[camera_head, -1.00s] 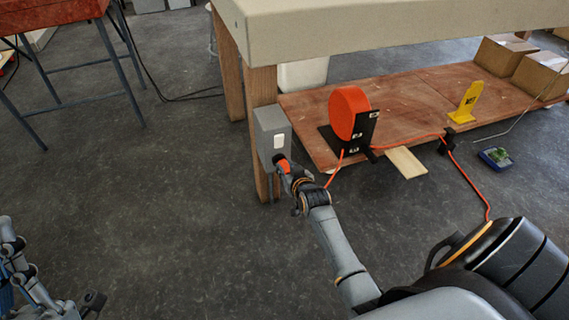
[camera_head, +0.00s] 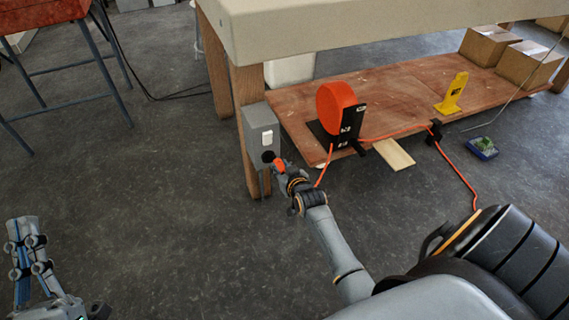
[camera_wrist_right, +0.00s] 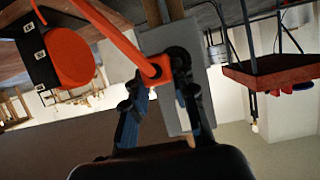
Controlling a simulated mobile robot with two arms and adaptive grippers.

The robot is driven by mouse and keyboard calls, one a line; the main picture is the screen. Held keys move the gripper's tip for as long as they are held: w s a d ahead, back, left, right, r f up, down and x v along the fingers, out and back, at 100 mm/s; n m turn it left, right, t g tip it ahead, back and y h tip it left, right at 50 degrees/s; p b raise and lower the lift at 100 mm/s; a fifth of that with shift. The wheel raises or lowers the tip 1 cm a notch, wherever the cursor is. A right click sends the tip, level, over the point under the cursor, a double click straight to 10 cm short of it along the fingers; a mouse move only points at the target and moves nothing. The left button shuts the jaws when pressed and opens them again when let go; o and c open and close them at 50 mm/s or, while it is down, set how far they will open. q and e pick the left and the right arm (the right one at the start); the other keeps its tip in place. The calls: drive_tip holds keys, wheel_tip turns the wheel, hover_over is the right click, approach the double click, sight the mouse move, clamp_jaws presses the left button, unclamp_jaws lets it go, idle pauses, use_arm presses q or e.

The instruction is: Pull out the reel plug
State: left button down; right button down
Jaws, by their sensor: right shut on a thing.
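The orange reel plug (camera_head: 279,164) is between the fingers of my right gripper (camera_head: 282,168), which is shut on it. The grey socket box (camera_head: 260,128) with a white switch is fixed to the table leg. Its dark round socket (camera_head: 268,156) now shows just left of the plug, and a small gap seems to lie between them. In the right wrist view the plug's orange body (camera_wrist_right: 155,66) lies before the box (camera_wrist_right: 165,40), and the fingers partly hide it. My left gripper (camera_head: 24,225) is empty at the lower left, its opening unclear.
The orange cable reel (camera_head: 336,108) stands on the low wooden shelf (camera_head: 400,95). Its orange cord runs past a black clip (camera_head: 434,131). A yellow stand (camera_head: 452,95) and cardboard boxes (camera_head: 528,63) sit further right.

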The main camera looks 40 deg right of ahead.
drive_tip(key=shift+s+a+p, duration=0.25)
drive_tip(key=shift+s+p, duration=0.2)
drive_tip(key=shift+s, duration=0.05)
use_arm(q)
drive_tip(key=w+f+g+y, duration=0.1)
drive_tip(key=w+f+g, duration=0.2)
drive_tip(key=f+g, duration=0.2)
drive_tip(key=shift+a+f+y+p, duration=0.2)
drive_tip(key=shift+f+y+p, duration=0.25)
drive_tip(key=shift+f, duration=0.6)
use_arm(e)
drive_tip(key=shift+s+a, duration=0.1)
drive_tip(key=shift+s, duration=0.5)
